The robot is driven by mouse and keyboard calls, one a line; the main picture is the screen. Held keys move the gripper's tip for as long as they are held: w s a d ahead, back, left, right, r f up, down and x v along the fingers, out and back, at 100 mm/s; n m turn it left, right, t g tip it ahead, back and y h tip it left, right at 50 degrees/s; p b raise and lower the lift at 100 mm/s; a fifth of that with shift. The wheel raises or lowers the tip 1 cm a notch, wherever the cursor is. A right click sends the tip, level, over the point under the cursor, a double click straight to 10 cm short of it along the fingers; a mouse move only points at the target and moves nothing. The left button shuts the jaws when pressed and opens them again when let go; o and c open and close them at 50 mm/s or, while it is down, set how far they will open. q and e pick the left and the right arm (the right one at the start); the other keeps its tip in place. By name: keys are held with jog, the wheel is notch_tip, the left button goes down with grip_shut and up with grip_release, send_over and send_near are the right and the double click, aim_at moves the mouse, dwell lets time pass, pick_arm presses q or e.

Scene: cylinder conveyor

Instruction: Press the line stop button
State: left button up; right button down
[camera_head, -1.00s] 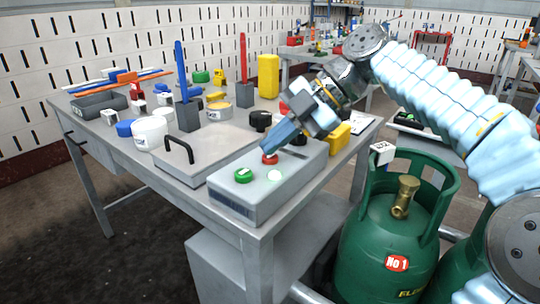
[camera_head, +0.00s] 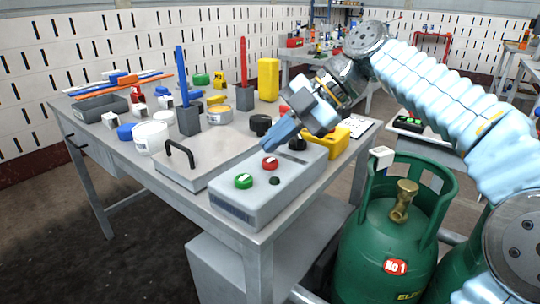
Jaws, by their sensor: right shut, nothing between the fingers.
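A grey control box (camera_head: 240,212) stands at the near corner of the table. On its top are a green button (camera_head: 243,181), a red button (camera_head: 270,163) and a small round lamp (camera_head: 274,181), which is dark. My right gripper (camera_head: 275,144) is shut and empty, its blue-grey fingers pointing down and left just above and behind the red button. A small gap seems to show between the fingertips and the button. My left gripper is out of view.
A flat grey case with a black handle (camera_head: 181,152) lies left of the box. Tubs, blocks and a yellow item (camera_head: 331,141) crowd the table behind. A green gas cylinder (camera_head: 385,245) stands at the right, beside the table.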

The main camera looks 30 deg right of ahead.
aim_at(275, 160)
notch_tip(275, 160, up, 5)
jog(key=p, duration=0.4)
dwell(0.3)
dwell(0.7)
